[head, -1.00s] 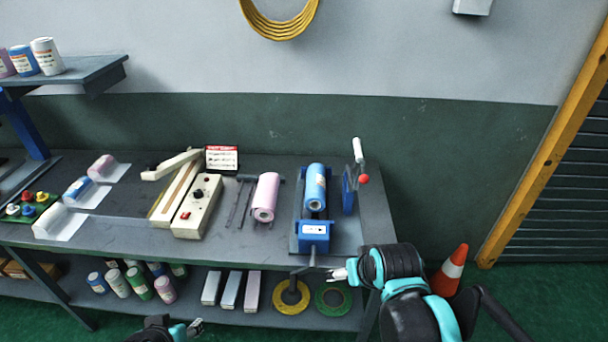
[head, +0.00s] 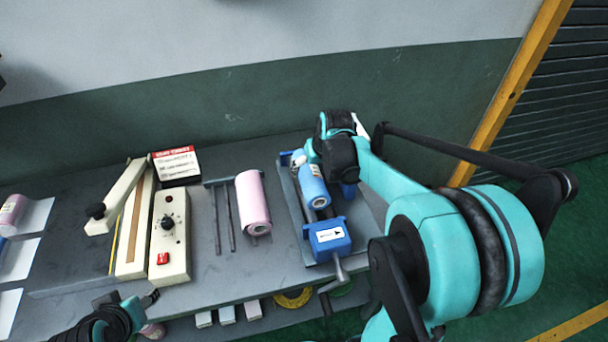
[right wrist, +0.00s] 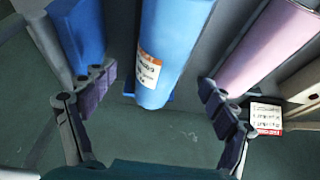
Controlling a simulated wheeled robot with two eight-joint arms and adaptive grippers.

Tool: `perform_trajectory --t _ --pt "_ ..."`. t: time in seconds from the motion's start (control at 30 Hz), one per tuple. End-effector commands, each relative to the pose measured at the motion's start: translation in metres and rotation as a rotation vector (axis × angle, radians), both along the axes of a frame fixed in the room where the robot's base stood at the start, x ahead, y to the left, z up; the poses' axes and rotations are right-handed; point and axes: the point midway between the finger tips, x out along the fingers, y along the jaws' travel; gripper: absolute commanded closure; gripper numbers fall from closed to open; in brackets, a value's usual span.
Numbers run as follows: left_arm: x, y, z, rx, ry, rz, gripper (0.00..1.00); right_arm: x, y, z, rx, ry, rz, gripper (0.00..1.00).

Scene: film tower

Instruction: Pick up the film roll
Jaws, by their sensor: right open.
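A blue film roll (head: 313,186) with a white label lies in a blue-ended holder (head: 330,236) on the bench. A pink film roll (head: 253,203) lies on a rack to its left. My right gripper (head: 302,160) is at the far end of the blue roll and partly hidden by its own wrist. In the right wrist view its open fingers (right wrist: 158,84) stand either side of the blue roll (right wrist: 170,45), with a gap on each side. The pink roll (right wrist: 275,45) shows outside the right finger. My left gripper (head: 150,298) is low at the bench's front edge; its jaws are unclear.
A cream sealer (head: 170,240) with a raised arm and a red-and-white box (head: 176,165) stand left of the rolls. A crank handle (head: 340,270) sticks out in front of the holder. Bare bench (head: 80,258) lies at the left.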

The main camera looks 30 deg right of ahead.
Motion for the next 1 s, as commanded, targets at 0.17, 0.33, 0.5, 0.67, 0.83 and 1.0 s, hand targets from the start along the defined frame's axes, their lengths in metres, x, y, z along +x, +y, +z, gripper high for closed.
perform_trajectory --t 0.17,0.33,0.5,0.67,0.83,1.0 --pt "0.0 0.0 -0.01 0.0 0.0 0.0 0.52 0.005 0.0 -0.018 0.0 0.0 0.001 0.14" --pt "0.0 0.0 -0.026 0.0 0.0 0.0 0.52 0.011 0.001 -0.045 -0.001 0.0 0.002 0.14" --pt "0.0 0.0 -0.031 0.0 0.0 0.0 0.52 0.018 0.0 -0.058 -0.001 -0.001 0.002 0.14" --pt "0.0 0.0 -0.029 0.0 0.0 0.0 0.52 0.018 0.0 -0.057 -0.001 -0.001 0.001 0.14" --pt "0.0 0.0 -0.029 0.0 0.0 0.0 0.52 0.018 0.0 -0.057 -0.001 -0.001 0.001 0.54" --pt "0.0 0.0 -0.029 0.0 0.0 0.0 0.52 0.018 0.0 -0.056 -0.001 -0.001 0.001 0.94"
